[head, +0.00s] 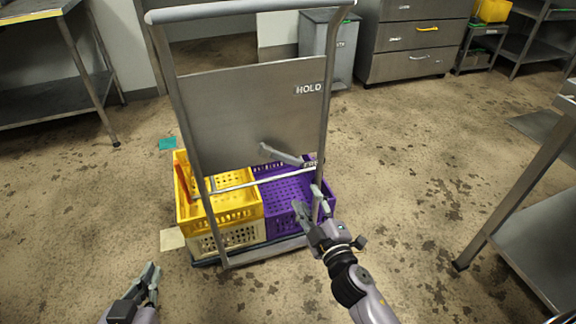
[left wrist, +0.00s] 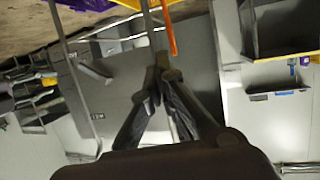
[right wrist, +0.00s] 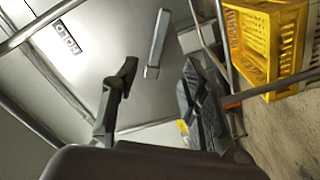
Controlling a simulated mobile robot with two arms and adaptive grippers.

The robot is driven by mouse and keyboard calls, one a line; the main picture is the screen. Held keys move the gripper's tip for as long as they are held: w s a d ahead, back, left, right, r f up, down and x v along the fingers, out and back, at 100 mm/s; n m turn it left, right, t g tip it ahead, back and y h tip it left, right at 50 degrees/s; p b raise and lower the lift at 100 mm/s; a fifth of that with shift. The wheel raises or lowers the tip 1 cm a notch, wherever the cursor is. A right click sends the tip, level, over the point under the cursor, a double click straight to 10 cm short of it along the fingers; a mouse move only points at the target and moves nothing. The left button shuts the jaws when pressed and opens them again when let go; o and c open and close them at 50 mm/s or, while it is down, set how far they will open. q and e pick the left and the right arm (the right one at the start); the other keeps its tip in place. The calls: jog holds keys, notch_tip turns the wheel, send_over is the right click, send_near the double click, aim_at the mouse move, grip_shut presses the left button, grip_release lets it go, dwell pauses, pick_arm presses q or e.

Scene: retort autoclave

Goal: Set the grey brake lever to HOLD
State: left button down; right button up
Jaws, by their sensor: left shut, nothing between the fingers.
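The grey brake lever (head: 282,155) is on the grey back panel (head: 245,115) of a cart. It slants down to the right, with its end by a partly covered lower label (head: 312,163). The HOLD label (head: 308,89) is higher on the panel. In the right wrist view the lever (right wrist: 157,45) shows ahead of the fingers, and the HOLD label (right wrist: 68,38) is to its left. My right gripper (head: 309,202) is open and empty, below the lever and apart from it. My left gripper (head: 151,276) is shut and empty, low at the left, away from the cart.
The cart carries a yellow crate (head: 236,207) on a cream crate (head: 232,239), beside a purple crate (head: 284,205). The cart's tubular frame (head: 328,100) surrounds the panel. A steel table (head: 540,220) stands at the right.

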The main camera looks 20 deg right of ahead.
send_near(288, 161)
jog(key=w, duration=0.1)
jog(key=w+b, duration=0.1)
jog(key=w, duration=0.7)
jog(key=shift+a+f+b, duration=0.1)
jog(key=shift+b, duration=0.25)
jog(key=shift+w, duration=0.7)
pick_arm(q)
notch_tip(288, 161, up, 8)
jog(key=w+d+t+h, duration=0.1)
jog(key=w+t, duration=0.1)
jog(key=t, duration=0.3)
jog(key=shift+d+h, duration=0.35)
jog(key=shift+h, duration=0.05)
pick_arm(e)
grip_shut()
